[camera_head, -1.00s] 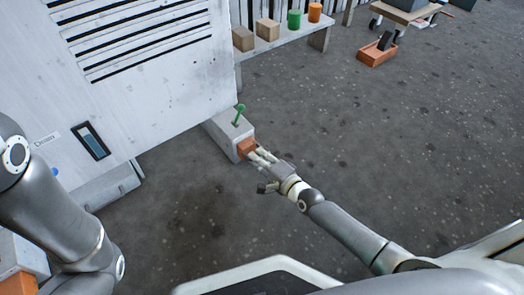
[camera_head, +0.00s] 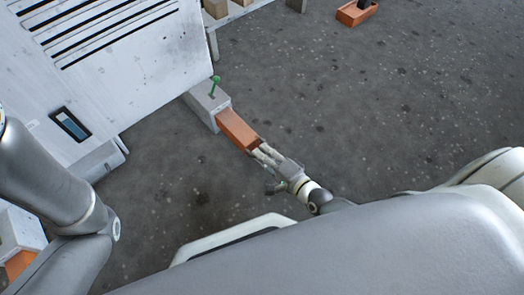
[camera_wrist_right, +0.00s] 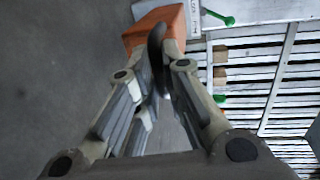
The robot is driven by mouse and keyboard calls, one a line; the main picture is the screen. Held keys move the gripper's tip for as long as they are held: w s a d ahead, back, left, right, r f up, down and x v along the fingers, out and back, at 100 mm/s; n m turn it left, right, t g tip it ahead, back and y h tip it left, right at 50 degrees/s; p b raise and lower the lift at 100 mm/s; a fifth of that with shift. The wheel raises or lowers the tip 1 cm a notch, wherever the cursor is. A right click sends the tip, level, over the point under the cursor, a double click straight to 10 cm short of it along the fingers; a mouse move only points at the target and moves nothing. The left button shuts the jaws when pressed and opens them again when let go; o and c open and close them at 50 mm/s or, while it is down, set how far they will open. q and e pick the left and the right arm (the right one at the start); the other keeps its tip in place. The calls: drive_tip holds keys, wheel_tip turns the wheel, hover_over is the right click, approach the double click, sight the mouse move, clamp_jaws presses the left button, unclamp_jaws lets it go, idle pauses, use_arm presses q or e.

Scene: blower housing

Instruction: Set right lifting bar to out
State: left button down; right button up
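The right lifting bar (camera_head: 236,129) is an orange beam that sticks well out of a grey sleeve (camera_head: 203,108) at the housing's lower right corner. A green pin (camera_head: 214,86) stands on top of the sleeve. My right gripper (camera_head: 259,151) is at the bar's outer end. In the right wrist view its fingers (camera_wrist_right: 167,52) close in on a dark curved handle (camera_wrist_right: 157,58) at the end of the orange bar (camera_wrist_right: 153,25). The exact finger contact is partly hidden. My left arm shows at the left, but its gripper is out of frame.
The white blower housing (camera_head: 120,70) with dark slots fills the upper left. Another orange bar end (camera_head: 19,264) shows at the lower left. An orange bin (camera_head: 356,13) lies on the floor at the top. The grey floor right of the bar is clear.

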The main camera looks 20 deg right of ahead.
drive_tip(key=o, duration=0.4)
drive_tip(key=shift+s+d+f, duration=0.1)
drive_tip(key=shift+s+d, duration=0.1)
drive_tip(key=shift+s, duration=0.05)
drive_tip(key=shift+o, duration=0.2)
drive_tip(key=v, duration=0.7)
drive_tip(key=shift+s, duration=0.2)
